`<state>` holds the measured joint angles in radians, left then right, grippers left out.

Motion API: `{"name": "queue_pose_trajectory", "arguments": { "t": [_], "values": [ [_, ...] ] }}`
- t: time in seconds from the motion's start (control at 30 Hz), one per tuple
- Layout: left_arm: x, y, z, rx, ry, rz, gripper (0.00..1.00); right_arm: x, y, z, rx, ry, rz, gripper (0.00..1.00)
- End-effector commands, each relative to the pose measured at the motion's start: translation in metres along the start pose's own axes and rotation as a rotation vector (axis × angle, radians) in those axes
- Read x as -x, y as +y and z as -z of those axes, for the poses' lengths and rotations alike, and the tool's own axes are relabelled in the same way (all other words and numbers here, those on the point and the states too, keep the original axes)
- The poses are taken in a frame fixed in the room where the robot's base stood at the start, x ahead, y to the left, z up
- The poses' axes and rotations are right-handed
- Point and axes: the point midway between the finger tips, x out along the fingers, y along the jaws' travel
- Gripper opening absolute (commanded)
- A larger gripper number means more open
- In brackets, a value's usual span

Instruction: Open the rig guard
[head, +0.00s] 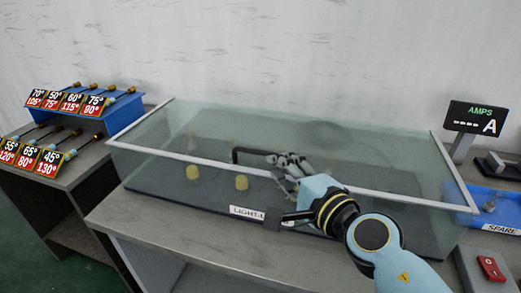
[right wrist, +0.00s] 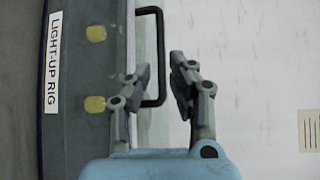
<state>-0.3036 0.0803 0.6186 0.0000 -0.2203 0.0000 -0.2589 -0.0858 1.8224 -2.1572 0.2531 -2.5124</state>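The rig guard (head: 190,157) is a clear panelled cover with a pale rim, standing over the dark light-up rig base (head: 165,200); it looks closed. Its black bar handle (head: 248,151) shows at the front, partly hidden by my right gripper (head: 285,165). In the right wrist view, my right gripper (right wrist: 160,78) is open, with the long bar of the handle (right wrist: 162,40) between its fingers. The left finger overlaps part of the handle; I cannot tell whether either finger touches it. My left gripper is out of view.
Two yellow knobs (head: 241,182) sit on the rig. An AMPS display (head: 474,118), a blue SPARE tray (head: 478,208) and a red switch (head: 490,267) are at right. A blue rack (head: 118,115) with angle-labelled tools stands at left.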

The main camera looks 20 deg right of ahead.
Motion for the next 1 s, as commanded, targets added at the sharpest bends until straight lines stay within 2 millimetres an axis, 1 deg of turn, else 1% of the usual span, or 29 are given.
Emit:
{"name": "queue_pose_trajectory", "arguments": {
  "t": [0.03,0.2,0.3,0.4,0.53,0.77,0.93,1.0],
  "values": [
    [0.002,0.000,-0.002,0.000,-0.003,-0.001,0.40,-0.012,-0.002,0.000,-0.001,0.000,0.003,0.21],
    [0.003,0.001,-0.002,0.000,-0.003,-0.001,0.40,-0.045,-0.002,0.000,-0.003,0.000,0.002,0.21],
    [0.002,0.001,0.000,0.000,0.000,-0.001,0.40,-0.060,-0.001,0.000,-0.002,0.000,0.002,0.21],
    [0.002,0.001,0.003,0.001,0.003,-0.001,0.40,-0.070,-0.001,0.000,-0.003,0.001,0.002,0.21],
    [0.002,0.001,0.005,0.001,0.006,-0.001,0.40,-0.076,0.000,0.000,-0.005,0.001,0.001,0.21],
    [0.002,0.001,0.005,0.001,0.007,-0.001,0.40,-0.076,-0.001,0.001,-0.005,0.002,0.002,0.21],
    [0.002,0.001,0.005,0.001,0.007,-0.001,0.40,-0.076,0.000,0.001,-0.004,0.002,0.001,0.00],
    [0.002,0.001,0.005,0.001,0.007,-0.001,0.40,-0.076,0.000,0.001,-0.004,0.002,0.001,0.00]
  ]
}}
